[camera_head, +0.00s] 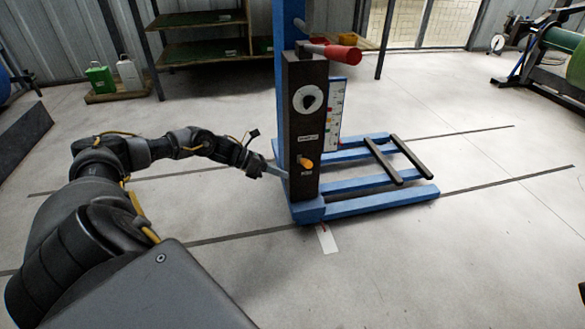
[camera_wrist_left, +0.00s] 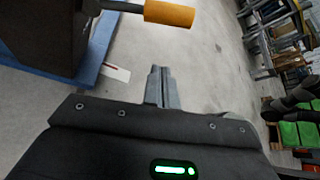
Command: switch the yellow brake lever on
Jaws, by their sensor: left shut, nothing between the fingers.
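The yellow brake lever (camera_head: 306,162) sticks out from the lower front of a dark control box (camera_head: 305,110) on a blue post. In the left wrist view its yellow-orange grip (camera_wrist_left: 169,14) shows at the top edge, on a grey rod. My left gripper (camera_head: 272,172) is just left of the blue post, a little lower than the lever and apart from it. In the left wrist view the fingers of my left gripper (camera_wrist_left: 161,72) are together and empty, below the lever's grip in the picture.
The box carries a round white dial (camera_head: 308,99) and a red-handled crank (camera_head: 343,54) above. The stand's blue base (camera_head: 380,199) with dark bars lies on the floor to the right. Shelving (camera_head: 200,50) and green and white cans stand at the back left. The front floor is clear.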

